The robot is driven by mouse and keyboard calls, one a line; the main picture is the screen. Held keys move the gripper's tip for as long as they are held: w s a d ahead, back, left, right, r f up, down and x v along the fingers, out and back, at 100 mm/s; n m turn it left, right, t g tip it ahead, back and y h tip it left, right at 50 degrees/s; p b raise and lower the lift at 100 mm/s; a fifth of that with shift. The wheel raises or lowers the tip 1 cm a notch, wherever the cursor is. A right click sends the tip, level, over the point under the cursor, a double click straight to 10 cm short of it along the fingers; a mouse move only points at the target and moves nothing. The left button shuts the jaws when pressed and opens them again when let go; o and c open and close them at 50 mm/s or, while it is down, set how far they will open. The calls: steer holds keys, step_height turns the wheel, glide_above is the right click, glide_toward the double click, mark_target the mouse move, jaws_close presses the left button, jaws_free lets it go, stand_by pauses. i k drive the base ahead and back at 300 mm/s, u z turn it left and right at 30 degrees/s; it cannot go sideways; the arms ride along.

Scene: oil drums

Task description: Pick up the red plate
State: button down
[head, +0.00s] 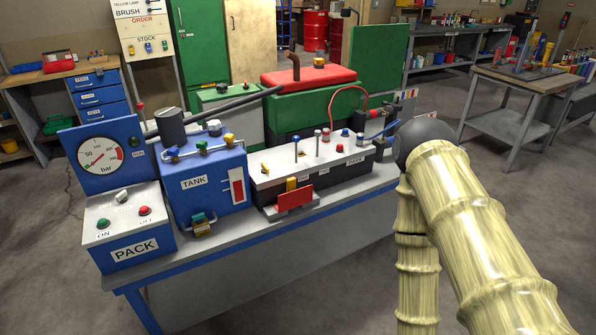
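A small red plate (295,199) sits low at the front of the white-topped lever unit in the middle of the bench. It leans tilted on a small grey ledge, with a yellow-orange piece just behind it. Nothing of mine touches it. My arm shows at the right as pale jointed links bent at a dark elbow. Its far end runs out of the bottom of the picture, so my gripper is not visible.
The grey-topped bench (340,194) also carries the blue TANK unit (205,187), the PACK box (128,225) and a pressure gauge (101,155). Levers (296,141) stand above the plate.

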mark_target(293, 199)
steer(key=z, duration=1.35)
steer(key=i, duration=0.9)
steer(key=u, duration=1.2)
